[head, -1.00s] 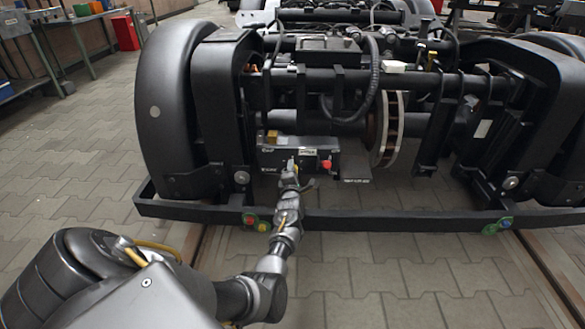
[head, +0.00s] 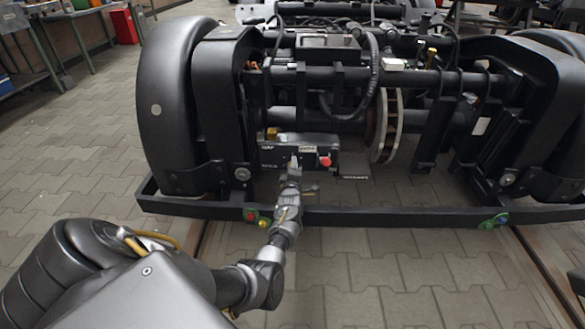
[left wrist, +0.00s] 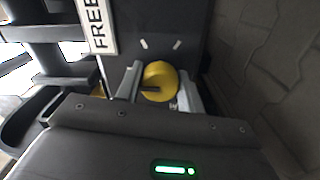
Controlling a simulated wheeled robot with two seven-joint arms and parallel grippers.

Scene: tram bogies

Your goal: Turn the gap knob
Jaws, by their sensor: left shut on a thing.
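The gap knob is a round yellow knob with a dark slot (left wrist: 160,82), seen in the left wrist view. My left gripper (left wrist: 160,92) has one finger on each side of it and is shut on it. In the head view my left gripper (head: 293,166) reaches the front of a black control box (head: 272,155) low on the bogie; there the knob is hidden behind the gripper. A red knob (head: 325,161) sits on the box just right of the gripper. My right gripper is in no view.
The black bogie frame's front bar (head: 390,215) runs below and in front of the box, under my forearm. A large black wheel cover (head: 172,105) stands to the left and a brake disc (head: 388,125) to the right. The paved floor in front is clear.

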